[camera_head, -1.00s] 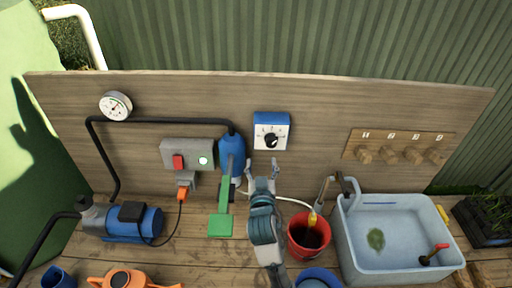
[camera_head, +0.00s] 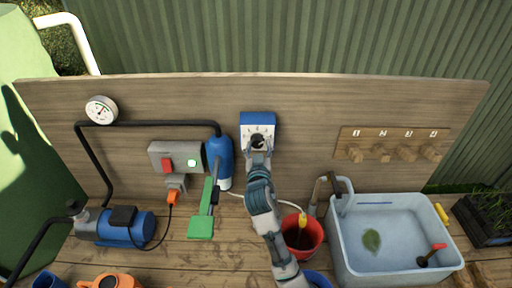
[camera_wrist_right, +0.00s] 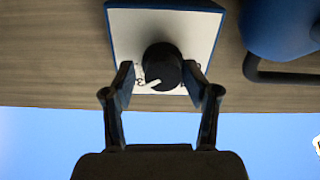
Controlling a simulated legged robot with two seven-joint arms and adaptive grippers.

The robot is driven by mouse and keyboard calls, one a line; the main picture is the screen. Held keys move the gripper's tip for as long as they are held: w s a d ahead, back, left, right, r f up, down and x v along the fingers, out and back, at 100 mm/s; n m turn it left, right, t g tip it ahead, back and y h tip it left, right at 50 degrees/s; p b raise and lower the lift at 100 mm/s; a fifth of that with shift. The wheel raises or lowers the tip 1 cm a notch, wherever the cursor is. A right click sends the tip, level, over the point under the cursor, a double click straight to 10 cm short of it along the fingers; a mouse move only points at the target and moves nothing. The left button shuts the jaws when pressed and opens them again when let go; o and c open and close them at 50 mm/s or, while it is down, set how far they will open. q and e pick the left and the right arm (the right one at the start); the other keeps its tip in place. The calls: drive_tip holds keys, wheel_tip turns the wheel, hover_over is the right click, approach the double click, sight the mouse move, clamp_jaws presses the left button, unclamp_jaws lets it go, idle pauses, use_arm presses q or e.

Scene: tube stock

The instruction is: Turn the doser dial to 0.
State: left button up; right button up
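The doser (camera_head: 258,120) is a blue box with a white face and a black dial (camera_head: 257,140), mounted on the wooden board. My right gripper (camera_head: 258,155) is right in front of the dial and hides part of it. In the right wrist view the black dial (camera_wrist_right: 162,67) shows a white pointer mark toward the picture's lower left. The two fingers of my right gripper (camera_wrist_right: 158,80) are apart, one on each side of the dial. A gap shows at the left finger; the right finger is very close, contact unclear. The scale numbers are mostly hidden. My left gripper is not in view.
A red bucket (camera_head: 318,236) and a grey sink (camera_head: 345,255) stand below right. Labelled wooden pegs (camera_head: 381,153) are on the board at right.

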drive_tip(key=shift+d, duration=0.55)
drive_tip(key=c, duration=0.4)
drive_tip(key=shift+c, duration=1.1)
drive_tip(key=shift+a, duration=0.35)
drive_tip(key=shift+c, duration=0.7)
drive_tip(key=shift+s+a+r, duration=0.1)
drive_tip(key=shift+s+a, duration=0.05)
drive_tip(key=shift+a, duration=0.6)
drive_tip(key=shift+w+d, duration=0.2)
drive_tip(key=shift+d, duration=0.4)
drive_tip(key=shift+s+a, duration=0.1)
drive_tip(key=shift+a, duration=0.2)
drive_tip(key=shift+d, duration=0.1)
